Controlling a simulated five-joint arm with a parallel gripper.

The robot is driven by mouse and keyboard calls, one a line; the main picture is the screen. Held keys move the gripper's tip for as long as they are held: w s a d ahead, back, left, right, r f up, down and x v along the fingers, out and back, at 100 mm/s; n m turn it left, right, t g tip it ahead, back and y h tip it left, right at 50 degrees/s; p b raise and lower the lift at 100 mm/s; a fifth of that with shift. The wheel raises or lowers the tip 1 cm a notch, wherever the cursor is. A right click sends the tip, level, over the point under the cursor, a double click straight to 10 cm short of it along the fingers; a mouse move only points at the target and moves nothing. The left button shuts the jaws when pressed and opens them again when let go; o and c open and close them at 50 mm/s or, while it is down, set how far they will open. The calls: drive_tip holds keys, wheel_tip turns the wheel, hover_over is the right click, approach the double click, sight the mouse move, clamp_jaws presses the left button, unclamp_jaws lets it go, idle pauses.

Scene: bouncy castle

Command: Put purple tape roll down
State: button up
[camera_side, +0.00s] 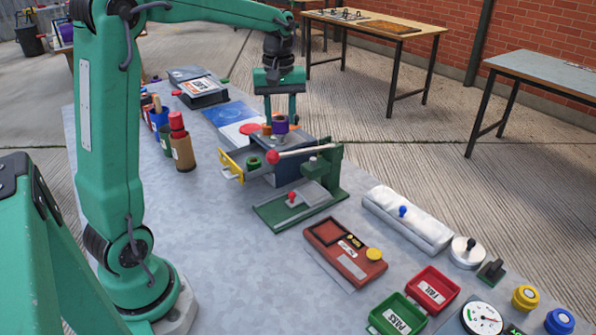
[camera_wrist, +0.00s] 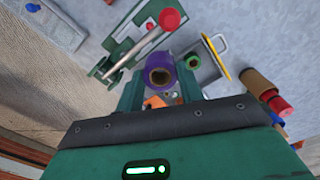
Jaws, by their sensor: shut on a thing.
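My gripper (camera_side: 282,114) points down over the middle of the table. It is shut on the purple tape roll (camera_side: 280,125), which also shows between the fingers in the wrist view (camera_wrist: 159,59). The roll's brown core faces the wrist camera. The roll is just above or on the top of a grey box-like stand (camera_side: 290,138); I cannot tell if it touches. Small orange pieces (camera_side: 266,129) are close beside it, and orange also shows below the roll in the wrist view (camera_wrist: 155,102).
A green press with a red-knobbed lever (camera_side: 305,152) stands just in front. An open drawer with a yellow handle (camera_side: 231,166) holds a green roll (camera_side: 254,162). A red-capped brown bottle (camera_side: 181,145) stands left. Bare table lies front left.

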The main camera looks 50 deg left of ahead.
drive_tip(key=s+d, duration=0.3)
drive_tip(key=d, duration=1.1)
drive_tip(key=s+d, duration=0.3)
drive_tip(key=d, duration=1)
wheel_tip(320, 180, down, 9)
drive_tip(key=shift+w+r, duration=0.15)
drive_tip(key=w+a+f, duration=0.2)
drive_tip(key=a, duration=0.1)
drive_tip(key=w+a+f, duration=0.2)
drive_tip(key=a, duration=0.1)
drive_tip(key=w+a+f, duration=0.3)
drive_tip(key=shift+a, duration=0.15)
drive_tip(key=shift+f, duration=2)
drive_tip(key=shift+f, duration=0.15)
